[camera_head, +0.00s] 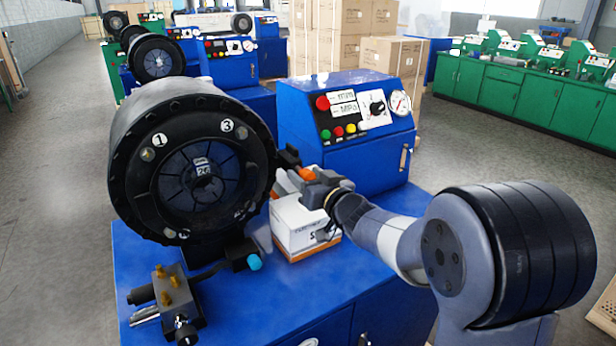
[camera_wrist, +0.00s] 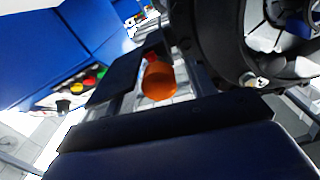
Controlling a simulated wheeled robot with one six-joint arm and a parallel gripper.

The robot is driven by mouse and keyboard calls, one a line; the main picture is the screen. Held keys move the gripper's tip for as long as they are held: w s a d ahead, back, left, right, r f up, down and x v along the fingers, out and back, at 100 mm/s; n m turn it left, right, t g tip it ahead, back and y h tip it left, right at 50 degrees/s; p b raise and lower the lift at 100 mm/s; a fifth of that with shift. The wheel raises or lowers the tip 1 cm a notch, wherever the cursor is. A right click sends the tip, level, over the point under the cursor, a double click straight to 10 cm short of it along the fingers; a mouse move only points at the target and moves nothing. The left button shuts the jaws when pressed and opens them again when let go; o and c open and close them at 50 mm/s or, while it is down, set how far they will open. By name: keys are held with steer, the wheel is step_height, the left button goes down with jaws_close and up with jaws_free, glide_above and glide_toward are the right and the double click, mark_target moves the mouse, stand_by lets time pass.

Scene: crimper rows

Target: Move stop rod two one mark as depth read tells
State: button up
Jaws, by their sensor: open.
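An orange-capped rod (camera_head: 306,174) is beside the right side of the black crimper head (camera_head: 122,165), near my gripper (camera_head: 290,182). In the wrist view, the orange cap (camera_wrist: 158,80) shows between the two dark fingers of my gripper (camera_wrist: 150,98). The fingers are open, and I see no clear contact with the cap. A second rod with a cyan cap (camera_head: 254,262) is at the front, below the head. A block with brass fittings (camera_head: 178,300) to its left bears what looks like a 2. A small display (camera_head: 203,168) sits in the head's centre; its figures are hard to read.
A blue control box (camera_head: 350,155) with buttons, a dial and a gauge (camera_head: 399,103) stands behind my gripper. A white carton (camera_head: 300,226) sits on the blue bench (camera_head: 285,300) under the gripper. More crimpers, cardboard boxes (camera_head: 345,40) and green benches (camera_head: 520,90) stand farther back.

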steer(key=b+v, duration=0.1)
steer(key=v, duration=1)
steer(key=shift+w+a, duration=0.1)
steer(key=shift+w, duration=0.15)
steer(key=p+x, duration=0.1)
steer(key=x, duration=0.9)
steer(key=shift+w+a, duration=0.15)
steer(key=shift+a, duration=0.05)
steer(key=shift+v, duration=1.15)
